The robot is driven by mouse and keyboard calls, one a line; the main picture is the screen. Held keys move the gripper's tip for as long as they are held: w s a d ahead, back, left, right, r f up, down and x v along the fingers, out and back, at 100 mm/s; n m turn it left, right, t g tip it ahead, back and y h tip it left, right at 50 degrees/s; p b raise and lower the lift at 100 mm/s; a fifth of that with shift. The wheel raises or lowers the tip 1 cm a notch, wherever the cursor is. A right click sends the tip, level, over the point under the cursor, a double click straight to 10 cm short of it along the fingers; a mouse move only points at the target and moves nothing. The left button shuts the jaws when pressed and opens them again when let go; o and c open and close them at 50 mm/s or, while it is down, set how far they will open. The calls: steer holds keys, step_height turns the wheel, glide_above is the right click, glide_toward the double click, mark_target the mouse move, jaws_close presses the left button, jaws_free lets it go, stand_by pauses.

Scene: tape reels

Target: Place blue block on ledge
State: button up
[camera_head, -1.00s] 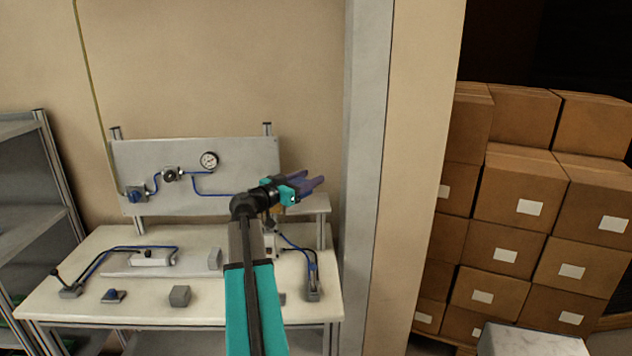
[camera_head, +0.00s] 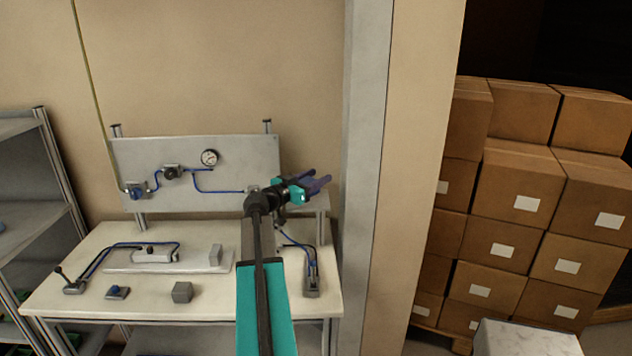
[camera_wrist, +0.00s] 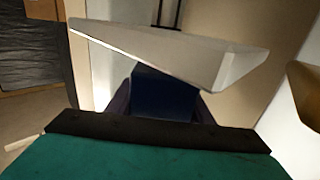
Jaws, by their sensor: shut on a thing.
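My gripper (camera_head: 315,186), with dark purple fingers and a teal body, is raised over the right end of the workbench in the head view. In the wrist view it is shut on a dark blue block (camera_wrist: 165,96), which sits between the two fingers. The block cannot be made out in the head view. A pale grey ledge (camera_wrist: 170,50) crosses the wrist view just beyond the block and hides its far end. I cannot tell whether they touch. In the head view the ledge (camera_head: 318,208) shows beside the panel, partly behind my gripper.
The workbench (camera_head: 215,307) carries a fixture plate, hoses and several small grey blocks. An upright panel (camera_head: 225,160) with a gauge stands behind. A grey pillar (camera_head: 362,180) is close on the right, then stacked cartons (camera_head: 520,180). A shelf rack (camera_head: 55,190) stands left.

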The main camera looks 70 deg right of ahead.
steer(key=shift+f+p, duration=0.4)
steer(key=shift+f, duration=0.5)
steer(key=shift+f+b, duration=0.15)
steer(key=shift+b, duration=0.25)
steer(key=o, duration=1.3)
steer(key=shift+r+p, duration=0.25)
steer(key=shift+p, duration=0.2)
steer(key=b+v, duration=0.2)
steer(key=v, duration=0.3)
steer(key=b+v, duration=0.3)
steer(key=v, duration=0.3)
steer(key=shift+a+f, duration=0.1)
steer(key=shift+f, duration=0.1)
steer(key=shift+w+a+r+b, duration=0.1)
steer(key=shift+w+a+b, duration=0.05)
steer(key=shift+a+b, duration=0.25)
steer(key=shift+w, duration=0.15)
